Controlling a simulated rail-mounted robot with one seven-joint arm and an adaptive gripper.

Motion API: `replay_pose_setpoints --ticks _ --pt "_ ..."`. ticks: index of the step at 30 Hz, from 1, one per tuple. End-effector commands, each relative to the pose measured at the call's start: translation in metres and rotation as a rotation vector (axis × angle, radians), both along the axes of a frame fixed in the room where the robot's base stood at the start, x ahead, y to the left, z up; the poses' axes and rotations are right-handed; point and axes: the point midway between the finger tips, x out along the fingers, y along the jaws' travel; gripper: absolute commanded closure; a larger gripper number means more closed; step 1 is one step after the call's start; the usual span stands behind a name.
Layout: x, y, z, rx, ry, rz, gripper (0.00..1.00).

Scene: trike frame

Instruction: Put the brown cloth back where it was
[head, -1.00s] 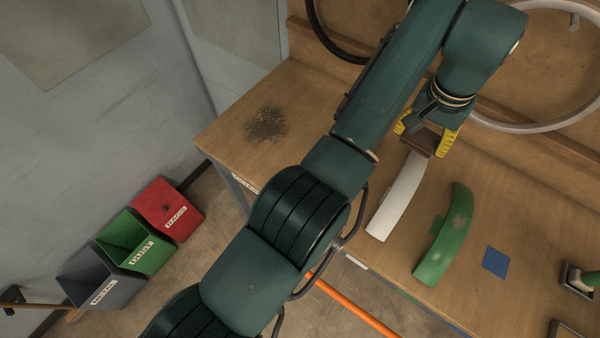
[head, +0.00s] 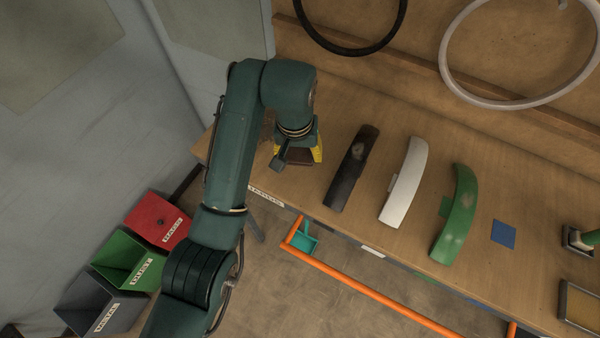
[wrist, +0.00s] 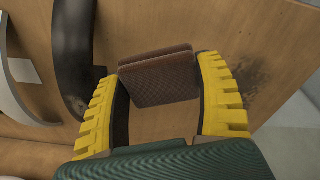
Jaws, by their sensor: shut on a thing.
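My gripper (head: 299,150) is over the left part of the wooden bench, its yellow fingers shut on the brown cloth (head: 293,158). In the wrist view, the folded brown cloth (wrist: 158,80) sits between the yellow fingers of my gripper (wrist: 160,88), with bench wood around it. A dark stained patch (wrist: 238,92) shows on the bench to the right of the fingers in the wrist view. In the head view my arm mostly hides that patch. I cannot tell whether the cloth touches the bench.
Black (head: 353,168), white (head: 404,180) and green (head: 456,213) fenders lie to the right of my gripper. A blue square (head: 503,234) is beyond them. Red (head: 158,220), green (head: 125,259) and grey (head: 98,298) bins stand on the floor. An orange rail (head: 372,290) runs along the bench front.

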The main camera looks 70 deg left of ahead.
Motion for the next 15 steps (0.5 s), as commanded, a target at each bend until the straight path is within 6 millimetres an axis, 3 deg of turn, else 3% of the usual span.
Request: replay_pose_setpoints --ticks 7,15 --pt "0.000 0.000 -0.044 -0.002 0.001 -0.002 0.58" --pt "0.001 0.000 -0.063 -0.002 0.001 -0.002 0.58"
